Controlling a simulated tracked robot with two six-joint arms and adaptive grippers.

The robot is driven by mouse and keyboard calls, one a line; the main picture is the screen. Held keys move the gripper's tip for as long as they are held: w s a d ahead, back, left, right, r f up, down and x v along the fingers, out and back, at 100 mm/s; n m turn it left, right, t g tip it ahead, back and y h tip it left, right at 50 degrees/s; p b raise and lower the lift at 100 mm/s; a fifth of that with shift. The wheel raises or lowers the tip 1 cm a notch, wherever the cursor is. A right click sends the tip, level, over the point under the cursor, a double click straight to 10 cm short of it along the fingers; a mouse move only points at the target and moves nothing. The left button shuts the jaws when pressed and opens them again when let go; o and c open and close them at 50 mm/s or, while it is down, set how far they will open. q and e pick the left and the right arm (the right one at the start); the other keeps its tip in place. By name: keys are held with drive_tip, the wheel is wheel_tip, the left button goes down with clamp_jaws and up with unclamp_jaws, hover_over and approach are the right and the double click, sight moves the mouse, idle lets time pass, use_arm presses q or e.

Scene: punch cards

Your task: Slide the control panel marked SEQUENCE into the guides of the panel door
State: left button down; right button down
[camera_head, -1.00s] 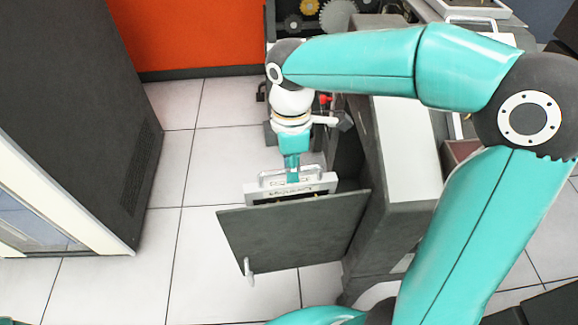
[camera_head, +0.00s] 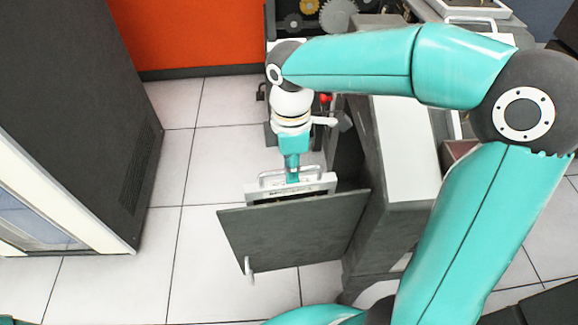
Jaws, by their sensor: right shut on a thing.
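The control panel (camera_head: 325,185) is a pale plate with a metal bar handle on its top edge. Its lettering is too small to read. My right gripper (camera_head: 292,178) is shut on the panel's handle and points down. The panel is upright behind the open panel door (camera_head: 295,235), a dark grey slab with a small white handle. The door hides the panel's lower part, so I cannot tell whether it is in the guides. The guides are hidden too. My left gripper is not in view.
The grey machine cabinet (camera_head: 405,150) stands right of the door, with a dark opening beside it. A tall dark cabinet (camera_head: 85,90) is at the left. Gears (camera_head: 338,15) show at the back. Tiled floor between is clear.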

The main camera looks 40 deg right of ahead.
drive_tip(key=shift+f+b, duration=0.85)
drive_tip(key=shift+f, duration=0.25)
drive_tip(key=c, duration=1.1)
unclamp_jaws()
drive_tip(key=shift+c, duration=0.2)
drive_tip(key=shift+f, duration=0.15)
wheel_tip(320, 180, up, 12)
drive_tip(key=shift+w+d, duration=0.2)
drive_tip(key=shift+w, duration=0.25)
